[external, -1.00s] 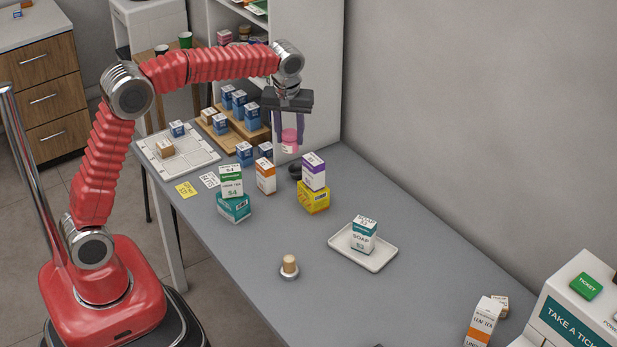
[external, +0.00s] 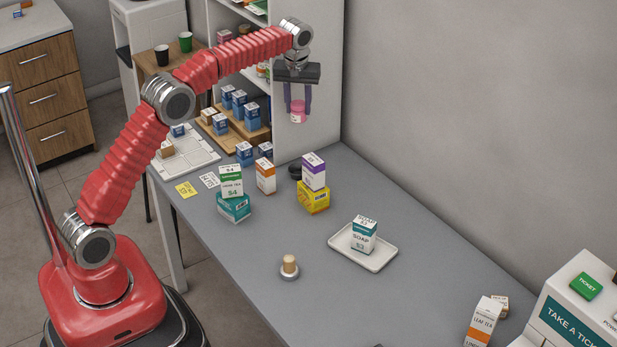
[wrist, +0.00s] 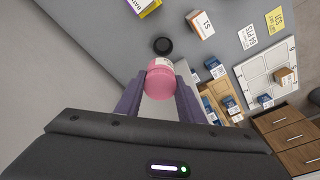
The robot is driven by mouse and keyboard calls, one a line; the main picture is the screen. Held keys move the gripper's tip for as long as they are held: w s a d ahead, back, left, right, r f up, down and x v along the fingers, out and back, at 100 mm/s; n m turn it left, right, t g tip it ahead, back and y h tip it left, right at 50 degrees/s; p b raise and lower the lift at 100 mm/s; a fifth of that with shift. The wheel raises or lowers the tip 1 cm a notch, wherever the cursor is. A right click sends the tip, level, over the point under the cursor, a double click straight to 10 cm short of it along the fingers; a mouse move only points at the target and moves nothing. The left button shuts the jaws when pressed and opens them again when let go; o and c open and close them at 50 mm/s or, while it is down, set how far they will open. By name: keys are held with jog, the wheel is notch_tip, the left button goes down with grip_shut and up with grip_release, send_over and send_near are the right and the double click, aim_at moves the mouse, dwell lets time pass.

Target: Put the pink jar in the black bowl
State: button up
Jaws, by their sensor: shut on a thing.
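My gripper (external: 298,104) is shut on the pink jar (external: 298,116) and holds it up in the air above the far end of the counter. In the wrist view the pink jar (wrist: 159,82) sits between the two purple fingers. The black bowl (external: 295,172) stands on the counter, partly hidden behind the stacked purple and yellow boxes in the external view.
A purple-white box (external: 314,171) stands on a yellow box (external: 314,198) close beside the bowl. An orange-white box (external: 265,176) stands to its left. A wooden stepped rack (external: 247,137) with blue boxes is behind. A white tray (external: 345,255) holds a soap box. The wall is close on the right.

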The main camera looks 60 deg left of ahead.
jog(key=shift+w+a+f, duration=0.1)
jog(key=shift+w+a, duration=0.15)
jog(key=shift+a, duration=0.25)
jog(key=shift+w+a+f, duration=0.1)
jog(key=shift+w+a, duration=0.1)
jog(key=shift+a, duration=0.25)
send_over(298, 172)
jog(key=d, duration=0.1)
notch_tip(298, 172, down, 11)
jog(key=shift+s+d, duration=0.15)
jog(key=shift+s, duration=0.25)
jog(key=shift+r, duration=0.1)
jog(key=shift+f, duration=2.5)
jog(key=shift+f, duration=0.1)
jog(key=shift+f, duration=2.4)
jog(key=shift+f, duration=0.15)
jog(key=o, duration=1.1)
jog(key=shift+o, duration=0.2)
